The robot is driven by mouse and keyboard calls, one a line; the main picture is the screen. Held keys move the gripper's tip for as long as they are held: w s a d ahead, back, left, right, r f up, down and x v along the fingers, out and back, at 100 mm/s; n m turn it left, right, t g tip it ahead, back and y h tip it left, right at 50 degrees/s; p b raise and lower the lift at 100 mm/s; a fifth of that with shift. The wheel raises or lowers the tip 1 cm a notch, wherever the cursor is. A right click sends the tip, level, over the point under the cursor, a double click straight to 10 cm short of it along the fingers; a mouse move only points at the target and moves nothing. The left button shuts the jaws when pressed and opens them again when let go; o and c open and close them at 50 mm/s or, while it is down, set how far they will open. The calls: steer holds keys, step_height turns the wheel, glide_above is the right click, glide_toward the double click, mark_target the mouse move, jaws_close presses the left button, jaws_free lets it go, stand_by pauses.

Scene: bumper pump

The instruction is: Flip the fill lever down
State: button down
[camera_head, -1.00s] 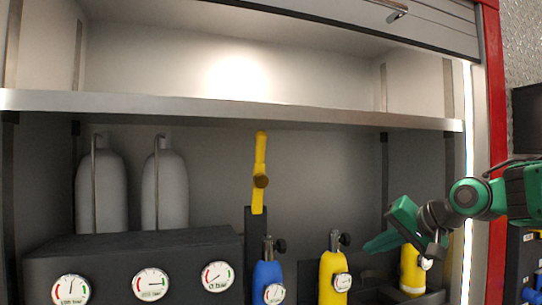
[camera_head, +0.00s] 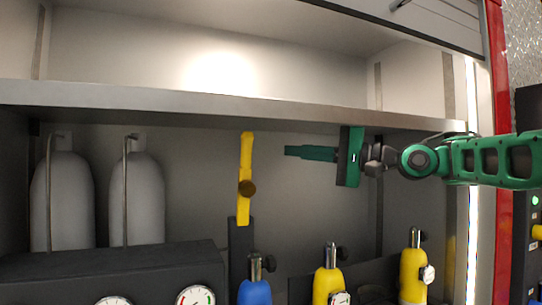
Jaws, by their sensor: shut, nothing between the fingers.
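The yellow fill lever (camera_head: 245,160) stands upright in the middle of the compartment, on a dark post (camera_head: 240,250), with a brown round knob at its pivot. My green gripper (camera_head: 287,150) comes in from the right at the height of the lever's upper part. Its fingers point left, are shut and hold nothing. In the picture a gap lies between the fingertips and the lever; I see no contact.
A metal shelf (camera_head: 200,98) runs just above the lever and gripper. A blue cylinder (camera_head: 254,292) and two yellow cylinders (camera_head: 328,283) stand below. Two grey tanks (camera_head: 136,200) stand left, behind a dark gauge panel (camera_head: 110,270).

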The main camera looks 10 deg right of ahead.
steer(key=a, duration=0.9)
steer(key=shift+w+r, duration=0.2)
steer(key=shift+w, duration=0.2)
steer(key=shift+a, duration=0.1)
